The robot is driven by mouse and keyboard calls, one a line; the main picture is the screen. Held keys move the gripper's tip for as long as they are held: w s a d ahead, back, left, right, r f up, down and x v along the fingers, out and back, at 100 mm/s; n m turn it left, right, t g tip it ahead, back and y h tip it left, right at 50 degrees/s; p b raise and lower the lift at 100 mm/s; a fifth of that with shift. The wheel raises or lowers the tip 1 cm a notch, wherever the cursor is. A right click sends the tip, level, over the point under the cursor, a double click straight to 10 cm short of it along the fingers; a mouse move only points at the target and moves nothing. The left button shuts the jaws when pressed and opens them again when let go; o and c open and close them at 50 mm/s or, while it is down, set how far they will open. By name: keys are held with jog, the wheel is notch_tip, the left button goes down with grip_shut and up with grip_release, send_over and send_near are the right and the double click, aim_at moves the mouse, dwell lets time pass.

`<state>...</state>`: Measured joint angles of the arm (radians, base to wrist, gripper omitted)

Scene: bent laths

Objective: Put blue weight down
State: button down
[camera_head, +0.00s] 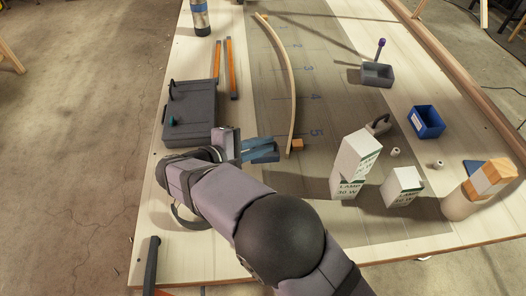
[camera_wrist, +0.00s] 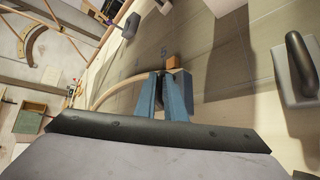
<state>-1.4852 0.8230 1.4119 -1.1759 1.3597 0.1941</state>
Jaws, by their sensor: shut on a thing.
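My gripper (camera_head: 260,150) has blue fingers and is low over the dark strip of the table, left of the lath's near end. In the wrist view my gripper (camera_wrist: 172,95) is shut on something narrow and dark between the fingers. I take it for part of the blue weight, whose body is mostly hidden. A small orange block (camera_head: 297,145) is just beyond the fingertips, beside the end of the bent lath (camera_head: 291,85). The block also shows in the wrist view (camera_wrist: 173,62). I cannot tell whether the held thing touches the table.
A grey handled block (camera_wrist: 297,70) is right in the wrist view.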

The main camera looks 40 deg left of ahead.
jog(key=shift+f+p, duration=0.45)
jog(key=shift+f, duration=1.15)
jog(key=shift+f, duration=0.2)
jog(key=c, duration=1.8)
grip_release()
jog(key=shift+c, duration=0.2)
jog(key=shift+r, duration=0.15)
jog(key=shift+s, duration=0.25)
jog(key=b+v, duration=0.3)
jog(key=v, duration=0.8)
jog(key=shift+s+r+b, duration=0.15)
jog(key=shift+s+b, duration=0.1)
jog(key=shift+b, duration=0.15)
